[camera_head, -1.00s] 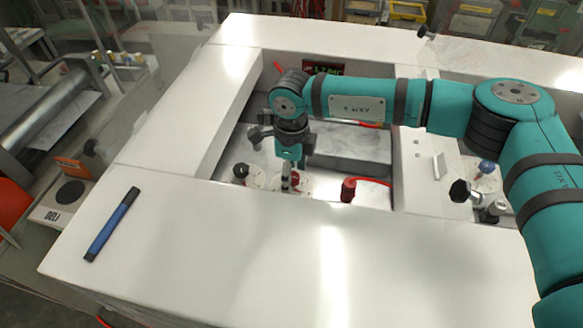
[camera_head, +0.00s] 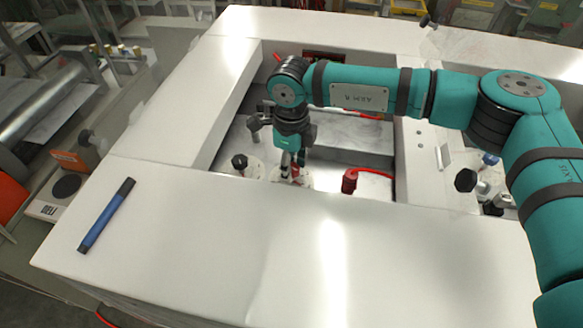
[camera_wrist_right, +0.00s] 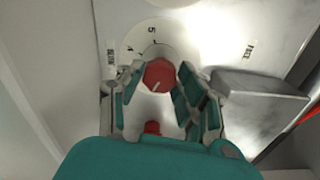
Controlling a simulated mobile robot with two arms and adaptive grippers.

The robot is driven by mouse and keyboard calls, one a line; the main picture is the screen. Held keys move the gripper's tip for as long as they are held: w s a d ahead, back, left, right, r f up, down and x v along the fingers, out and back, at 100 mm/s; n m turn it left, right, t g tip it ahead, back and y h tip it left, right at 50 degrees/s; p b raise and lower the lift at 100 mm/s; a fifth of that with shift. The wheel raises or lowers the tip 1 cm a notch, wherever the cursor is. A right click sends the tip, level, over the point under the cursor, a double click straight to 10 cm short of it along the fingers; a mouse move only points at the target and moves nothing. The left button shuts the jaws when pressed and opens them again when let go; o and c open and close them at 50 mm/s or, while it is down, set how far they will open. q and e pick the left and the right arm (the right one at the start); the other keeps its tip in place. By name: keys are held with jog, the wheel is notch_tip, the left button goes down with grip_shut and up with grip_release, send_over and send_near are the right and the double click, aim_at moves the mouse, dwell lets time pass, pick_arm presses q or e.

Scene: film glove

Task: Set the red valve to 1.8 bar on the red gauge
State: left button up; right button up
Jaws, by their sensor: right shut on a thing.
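The red valve knob (camera_wrist_right: 158,74) sits between the fingers of my right gripper (camera_wrist_right: 157,88) in the right wrist view, with a pale pointer line on its face. A white dial (camera_wrist_right: 129,49) with the numbers 4 and 5 shows beside it, partly hidden by the fingers. In the head view my right gripper (camera_head: 291,165) points down into the recess, shut on the knob, which it mostly hides. No red gauge reading can be made out in either view. My left gripper is not in view.
A white housing (camera_head: 180,215) surrounds the recess. A red cylinder (camera_head: 349,181) with a red hose stands right of the gripper, and a dark knob (camera_head: 239,162) stands left of it. A grey block (camera_wrist_right: 258,95) lies close to the fingers. A blue pen (camera_head: 106,215) lies on the housing.

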dwell(0.3)
jog(key=o, duration=1.1)
jog(key=shift+o, duration=0.2)
jog(key=shift+r, duration=0.15)
notch_tip(320, 180, up, 12)
